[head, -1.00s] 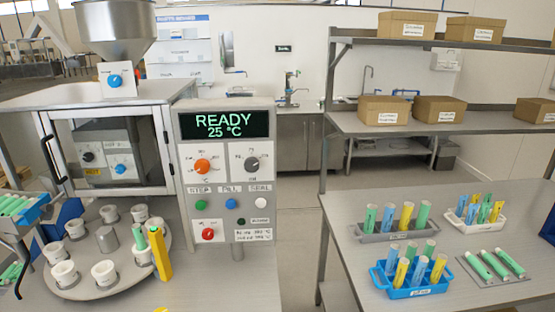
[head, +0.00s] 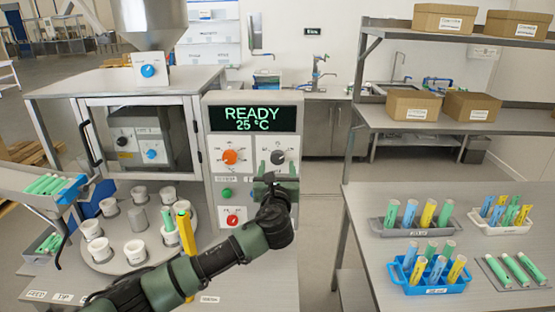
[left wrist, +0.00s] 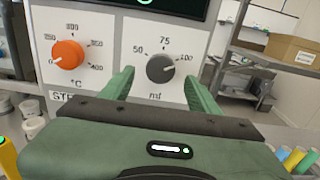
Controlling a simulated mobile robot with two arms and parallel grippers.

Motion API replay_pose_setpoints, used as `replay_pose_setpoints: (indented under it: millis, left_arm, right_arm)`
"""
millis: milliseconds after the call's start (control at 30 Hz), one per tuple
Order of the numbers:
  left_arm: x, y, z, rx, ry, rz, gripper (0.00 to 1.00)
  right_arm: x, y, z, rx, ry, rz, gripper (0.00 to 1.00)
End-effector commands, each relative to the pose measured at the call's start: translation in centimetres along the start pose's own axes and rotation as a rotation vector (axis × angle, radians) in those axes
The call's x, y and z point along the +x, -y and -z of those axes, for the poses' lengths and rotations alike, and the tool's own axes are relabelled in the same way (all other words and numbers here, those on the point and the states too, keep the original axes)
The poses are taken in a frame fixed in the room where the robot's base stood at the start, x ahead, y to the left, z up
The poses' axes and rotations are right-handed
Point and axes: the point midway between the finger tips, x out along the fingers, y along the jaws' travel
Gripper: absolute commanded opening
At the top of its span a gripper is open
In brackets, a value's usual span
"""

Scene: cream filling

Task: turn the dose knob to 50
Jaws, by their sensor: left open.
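The dose knob is the grey knob (head: 278,156) at the upper right of the control panel (head: 209,185). In the left wrist view the dose knob (left wrist: 161,69) has a scale of 50, 75 and 100 ml, and its white mark points towards 100. My left gripper (head: 277,170) is open in front of the panel. In the left wrist view its two fingers (left wrist: 160,80) stand apart, one on each side of the knob's lower part in the picture; I cannot tell whether they touch it. My right gripper is not in view.
An orange temperature knob (head: 230,157) sits left of the dose knob, with a green button (head: 226,193) and red knob (head: 232,220) below. The display (head: 252,119) reads READY 25 °C. A turntable with white cups (head: 98,262) stands left; a table with tube racks (head: 437,288) right.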

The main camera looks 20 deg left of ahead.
Motion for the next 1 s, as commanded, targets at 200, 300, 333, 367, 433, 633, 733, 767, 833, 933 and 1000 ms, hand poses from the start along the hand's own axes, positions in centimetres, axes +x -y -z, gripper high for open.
replay_pose_setpoints:
  millis: [200,300,333,367,433,633,733,767,833,933,1000]
  left_arm:
    - [2.5,0.0,-0.1,-0.001,-0.001,-0.001,0.61]
    - [3.1,0.0,-0.1,-0.002,-0.001,0.000,0.61]
    - [3.2,0.0,0.0,-0.002,-0.001,0.000,0.61]
    - [3.2,0.0,0.0,-0.002,-0.001,0.000,0.61]
    - [3.3,0.0,0.0,-0.003,-0.001,0.001,0.61]
    - [3.3,0.0,0.1,-0.003,-0.001,0.001,0.61]
    - [3.3,0.0,0.1,-0.003,-0.002,0.001,0.33]
    - [3.3,0.0,0.1,-0.003,-0.002,0.001,0.25]
    - [3.3,0.0,0.1,-0.003,-0.002,0.001,0.05]
    - [3.3,0.0,0.1,-0.003,-0.002,0.001,0.00]
    - [3.3,0.0,0.1,-0.007,-0.002,0.001,0.00]
  right_arm:
    - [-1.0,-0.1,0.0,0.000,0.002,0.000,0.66]
    - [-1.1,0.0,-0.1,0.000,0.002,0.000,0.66]
    - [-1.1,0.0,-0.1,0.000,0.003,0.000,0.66]
    - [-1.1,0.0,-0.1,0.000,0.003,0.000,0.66]
    - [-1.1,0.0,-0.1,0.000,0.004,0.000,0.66]
    - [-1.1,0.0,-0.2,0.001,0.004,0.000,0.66]
    - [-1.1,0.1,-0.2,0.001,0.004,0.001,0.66]
    - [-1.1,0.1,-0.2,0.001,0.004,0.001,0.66]
    - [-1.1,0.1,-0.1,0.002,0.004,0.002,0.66]
    - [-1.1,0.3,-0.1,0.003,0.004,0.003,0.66]
    - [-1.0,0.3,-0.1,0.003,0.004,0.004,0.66]
